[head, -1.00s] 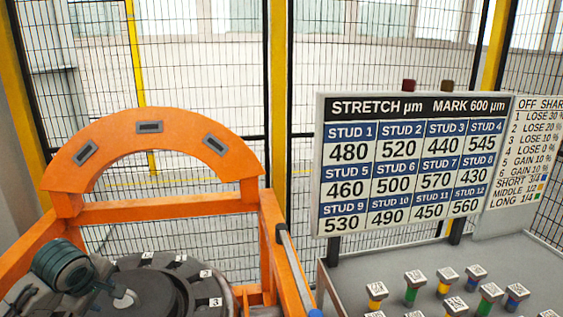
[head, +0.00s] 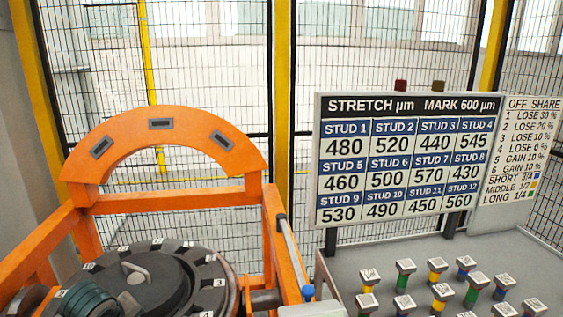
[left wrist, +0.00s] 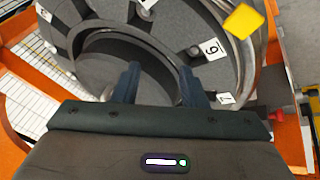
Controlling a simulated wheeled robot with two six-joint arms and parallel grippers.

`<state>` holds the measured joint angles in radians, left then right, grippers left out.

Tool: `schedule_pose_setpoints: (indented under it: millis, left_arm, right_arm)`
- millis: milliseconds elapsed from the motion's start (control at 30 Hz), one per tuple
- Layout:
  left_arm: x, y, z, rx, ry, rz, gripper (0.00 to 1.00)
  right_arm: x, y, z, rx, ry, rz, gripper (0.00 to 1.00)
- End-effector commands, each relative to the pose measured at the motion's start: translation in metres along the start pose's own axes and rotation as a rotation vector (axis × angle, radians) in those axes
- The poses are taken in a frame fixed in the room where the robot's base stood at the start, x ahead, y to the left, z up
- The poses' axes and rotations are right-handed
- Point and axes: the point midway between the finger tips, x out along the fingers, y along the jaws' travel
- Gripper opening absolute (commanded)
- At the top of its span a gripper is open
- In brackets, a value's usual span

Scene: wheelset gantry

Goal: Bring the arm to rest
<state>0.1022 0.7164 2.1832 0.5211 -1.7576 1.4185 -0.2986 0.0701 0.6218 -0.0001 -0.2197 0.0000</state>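In the left wrist view my left gripper (left wrist: 158,85) shows two dark blue fingers standing apart with nothing held between them. Beyond them is the dark round wheel hub with numbered tags around it, among them a 6 (left wrist: 211,48) and a 7 (left wrist: 226,98). Whether the fingertips touch the hub cannot be told. In the head view the hub (head: 203,268) sits inside the orange gantry (head: 118,204). My right gripper is in neither view.
The stretch board (head: 404,162) stands behind a grey table (head: 345,268) with several numbered, colour-banded studs (head: 404,275). A wire fence with yellow posts (head: 281,120) closes off the back. A yellow block (left wrist: 243,20) and a red knob (left wrist: 276,115) show near the hub in the left wrist view.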

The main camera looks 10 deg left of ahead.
Motion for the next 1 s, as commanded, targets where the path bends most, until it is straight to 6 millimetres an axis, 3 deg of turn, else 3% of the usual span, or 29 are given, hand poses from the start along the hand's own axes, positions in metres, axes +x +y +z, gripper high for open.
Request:
schedule_pose_setpoints:
  millis: [267,500,700,1000]
  left_arm:
    - [0.026,-0.035,0.085,0.326,-0.066,0.011,0.39]
    - [0.030,-0.087,0.176,0.712,-0.120,0.030,0.39]
    - [0.019,-0.119,0.219,0.928,-0.140,0.033,0.39]
    - [-0.001,-0.156,0.258,1.157,-0.166,0.017,0.39]
  right_arm:
    - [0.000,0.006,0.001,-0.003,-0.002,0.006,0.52]
    - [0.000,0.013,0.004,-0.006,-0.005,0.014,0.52]
    - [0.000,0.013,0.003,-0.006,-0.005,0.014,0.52]
    - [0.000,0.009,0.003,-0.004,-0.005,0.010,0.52]
